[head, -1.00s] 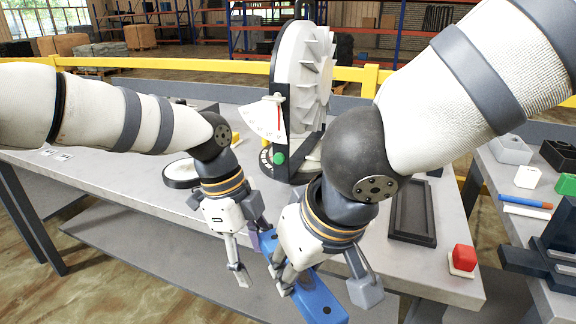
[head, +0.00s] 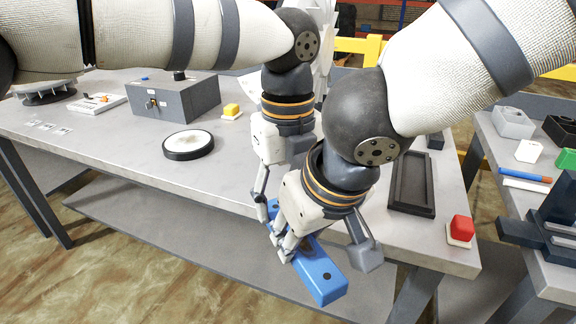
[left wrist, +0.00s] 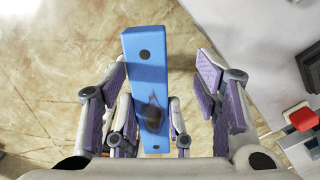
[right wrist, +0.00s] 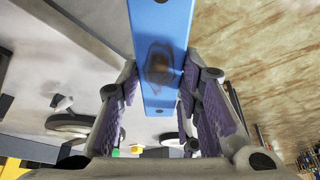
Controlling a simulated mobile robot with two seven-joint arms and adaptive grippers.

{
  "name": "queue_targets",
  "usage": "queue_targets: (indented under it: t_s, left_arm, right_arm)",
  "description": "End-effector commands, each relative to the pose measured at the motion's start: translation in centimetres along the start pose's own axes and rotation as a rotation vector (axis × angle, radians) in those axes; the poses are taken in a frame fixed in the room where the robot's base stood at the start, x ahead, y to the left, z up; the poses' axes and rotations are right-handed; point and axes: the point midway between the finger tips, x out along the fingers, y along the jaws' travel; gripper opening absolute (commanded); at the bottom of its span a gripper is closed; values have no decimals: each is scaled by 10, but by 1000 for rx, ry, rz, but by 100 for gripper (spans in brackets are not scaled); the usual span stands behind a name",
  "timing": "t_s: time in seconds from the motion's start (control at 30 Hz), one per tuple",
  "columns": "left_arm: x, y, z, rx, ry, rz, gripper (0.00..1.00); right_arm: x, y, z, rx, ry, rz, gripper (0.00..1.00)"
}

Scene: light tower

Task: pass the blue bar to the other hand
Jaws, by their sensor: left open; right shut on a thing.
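The blue bar (head: 322,276) is held tilted in the air in front of the table edge, its near end free. My right gripper (head: 283,247) is shut on its middle; the bar also shows between its pads in the right wrist view (right wrist: 160,30). My left gripper (head: 268,208) is open at the bar's far end, close to the right gripper. The left fingertips are partly hidden in the head view.
The grey table (head: 110,150) holds a grey box (head: 175,100), a white disc (head: 188,145), a yellow button (head: 231,111), a dark tray (head: 411,183) and a red button (head: 460,229). A second table stands at right. Floor is free before the table.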

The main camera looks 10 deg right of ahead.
Motion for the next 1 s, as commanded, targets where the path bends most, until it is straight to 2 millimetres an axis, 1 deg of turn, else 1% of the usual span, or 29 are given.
queue_targets:
  t_s: [0.03, 0.13, 0.37, 0.4, 0.47, 0.5, 0.57, 0.6, 0.63, 0.7, 0.73, 0.77, 0.8, 0.83, 1.0]
  left_arm:
    - [5, 0, 0, 1, 1, 0, 57]
    - [11, 0, 0, 1, 0, -1, 57]
    - [12, 0, 0, 0, -1, -1, 57]
    - [12, 0, 0, 0, -1, -1, 52]
    - [12, 0, 0, 0, -1, -1, 39]
    - [12, 0, 0, 0, -1, -1, 29]
    - [12, 0, 0, 0, -1, -2, 16]
    - [12, -1, 0, 1, -1, -4, 7]
    - [12, -1, 0, 1, -1, -5, 0]
    - [12, -2, -1, 1, -1, -7, 0]
    - [11, -2, -1, 1, -1, -9, 0]
    - [11, -2, -1, 1, 0, -9, 0]
    - [11, -2, -1, 1, 0, -9, 0]
    - [11, -2, -1, 1, 0, -9, 0]
    - [11, -2, -1, 0, 0, -6, 0]
  right_arm:
    - [-1, 0, -1, 0, 2, 0, 0]
    - [-1, 0, -1, 0, 2, 0, 0]
    - [-1, 0, -1, 0, 3, 0, 0]
    - [-1, 0, -1, 0, 3, 0, 0]
    - [-1, 0, -1, 0, 3, 0, 0]
    - [-1, 0, -1, 0, 3, 0, 0]
    - [-1, -1, -1, -1, 3, -2, 0]
    - [-1, -1, -1, -2, 4, -3, 0]
    - [-1, -2, -1, -3, 5, -4, 0]
    - [-1, -3, -1, -5, 6, -7, 0]
    - [-1, -3, -2, -5, 6, -8, 36]
    - [-2, -3, -2, -6, 7, -9, 43]
    - [-2, -3, -2, -6, 7, -9, 52]
    - [-2, -3, -2, -5, 7, -8, 57]
    - [-1, -2, -1, -3, 5, -5, 57]
